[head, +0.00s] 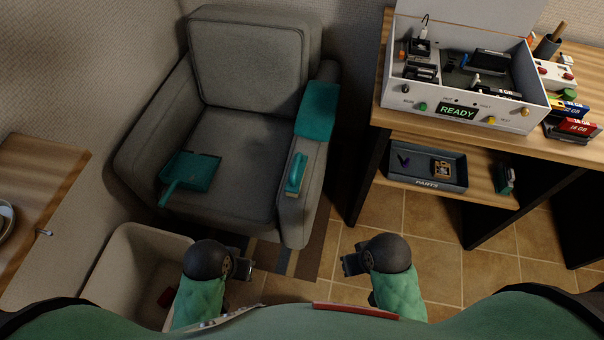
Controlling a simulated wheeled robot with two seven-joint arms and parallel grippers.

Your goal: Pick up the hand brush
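A teal hand brush (296,173) lies along the front part of the grey armchair's right armrest (301,208). Its bristles cannot be made out. My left gripper (246,268) is in front of the chair, low and left of the brush, and apart from it. My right gripper (347,264) is lower and to the right of the brush, also apart from it. Both appear empty. Their fingers are small and dark, so I cannot tell whether they are open or shut.
A teal dustpan (192,170) lies on the chair seat (245,160). A teal cloth (316,109) drapes over the armrest behind the brush. A beige bin (130,262) stands at lower left. A wooden desk (400,131) with a grey case (400,118) stands right.

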